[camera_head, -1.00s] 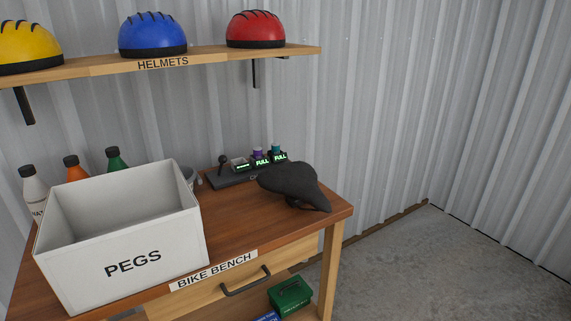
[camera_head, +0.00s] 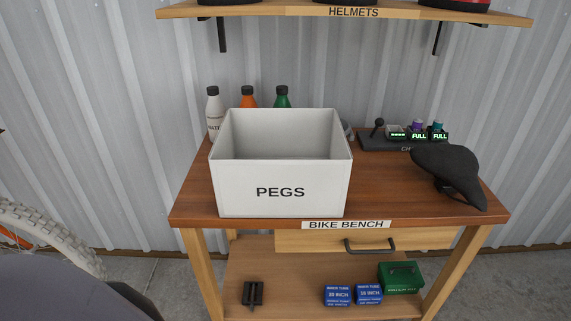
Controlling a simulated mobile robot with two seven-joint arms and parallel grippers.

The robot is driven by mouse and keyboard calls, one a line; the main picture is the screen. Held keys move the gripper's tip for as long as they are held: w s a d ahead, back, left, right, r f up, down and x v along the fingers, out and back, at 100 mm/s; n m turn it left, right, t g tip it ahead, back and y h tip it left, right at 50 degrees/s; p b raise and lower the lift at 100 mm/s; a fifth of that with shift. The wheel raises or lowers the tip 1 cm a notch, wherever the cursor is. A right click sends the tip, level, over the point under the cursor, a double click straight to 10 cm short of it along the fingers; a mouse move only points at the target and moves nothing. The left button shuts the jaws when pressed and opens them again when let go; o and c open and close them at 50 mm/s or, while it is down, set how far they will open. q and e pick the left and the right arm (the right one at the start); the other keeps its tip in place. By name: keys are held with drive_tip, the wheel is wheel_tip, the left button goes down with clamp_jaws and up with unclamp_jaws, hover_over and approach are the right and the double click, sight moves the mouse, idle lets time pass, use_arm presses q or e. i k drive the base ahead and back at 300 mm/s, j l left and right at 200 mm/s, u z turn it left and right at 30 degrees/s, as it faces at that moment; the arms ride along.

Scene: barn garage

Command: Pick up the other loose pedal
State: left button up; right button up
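A black pedal (camera_head: 253,293) lies on the lower shelf of the bike bench (camera_head: 400,215), at the left of that shelf. It is the only loose pedal I can make out. The inside of the white PEGS box (camera_head: 281,192) on the bench top shows only empty-looking walls, and its floor is hidden. Neither of my grippers is in view.
On the lower shelf, two blue inner tube boxes (camera_head: 338,295) and a green box (camera_head: 401,277) stand right of the pedal. A black saddle (camera_head: 449,172), a charger (camera_head: 390,142) and bottles (camera_head: 281,97) are on the bench top. A bicycle wheel (camera_head: 50,235) is at the left.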

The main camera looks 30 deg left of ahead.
sight(246, 288)
drive_tip(key=u, duration=1.3)
